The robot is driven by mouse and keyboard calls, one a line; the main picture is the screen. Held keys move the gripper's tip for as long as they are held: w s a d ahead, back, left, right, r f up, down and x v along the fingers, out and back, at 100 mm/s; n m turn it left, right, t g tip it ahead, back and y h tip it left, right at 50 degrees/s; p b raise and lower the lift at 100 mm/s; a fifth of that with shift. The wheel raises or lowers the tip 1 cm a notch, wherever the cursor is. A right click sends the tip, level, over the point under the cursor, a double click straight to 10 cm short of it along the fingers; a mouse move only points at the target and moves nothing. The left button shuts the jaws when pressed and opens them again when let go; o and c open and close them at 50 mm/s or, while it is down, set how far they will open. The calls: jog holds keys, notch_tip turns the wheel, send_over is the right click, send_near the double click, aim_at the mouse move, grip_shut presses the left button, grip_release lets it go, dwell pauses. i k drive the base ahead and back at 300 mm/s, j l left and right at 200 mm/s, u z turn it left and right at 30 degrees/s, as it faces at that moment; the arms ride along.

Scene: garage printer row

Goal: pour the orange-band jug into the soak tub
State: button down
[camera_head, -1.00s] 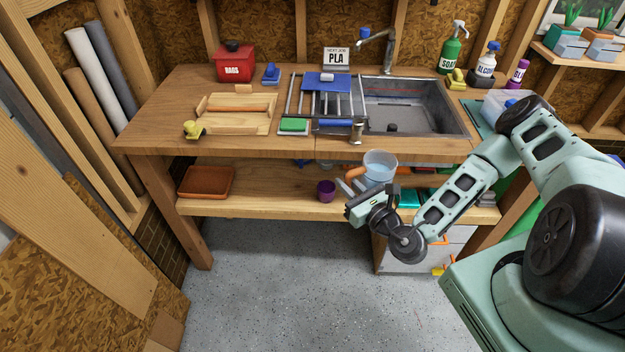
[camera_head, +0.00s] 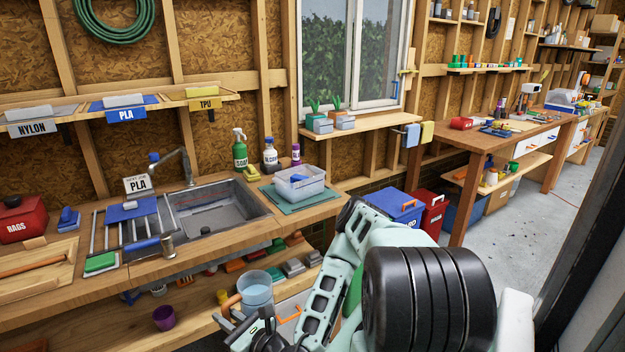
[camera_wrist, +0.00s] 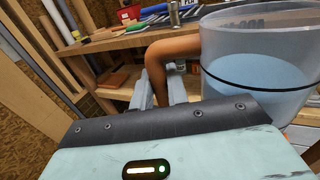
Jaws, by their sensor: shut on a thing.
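A clear jug (camera_head: 257,294) with pale blue liquid hangs upright in front of the bench's lower shelf. In the wrist view the jug (camera_wrist: 262,85) shows an orange handle (camera_wrist: 166,62) and a dark ring; I cannot make out an orange band. My gripper (camera_head: 230,316) is shut on this handle; its fingers (camera_wrist: 165,90) also show in the wrist view. A translucent tub (camera_head: 299,188), apparently the soak tub, stands on a green mat (camera_head: 330,197) right of the sink, with something blue in it. The jug is below and left of the tub, apart from it.
The sink (camera_head: 222,215) and its tap (camera_head: 186,165) are left of the tub. A soap bottle (camera_head: 240,155) and other bottles stand behind. The bench's front edge lies between jug and tub. A purple cup (camera_head: 164,318) and several small items sit on the lower shelf.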

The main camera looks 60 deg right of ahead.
aim_at(301, 190)
jog(key=k+l+z, duration=0.25)
jog(key=k, duration=0.6)
jog(key=j+z, duration=0.1)
jog(key=z, duration=1)
jog(key=i+z, duration=0.15)
jog(key=z, duration=0.85)
jog(key=i+j, duration=1.5)
jog(key=i+l+z, duration=0.05)
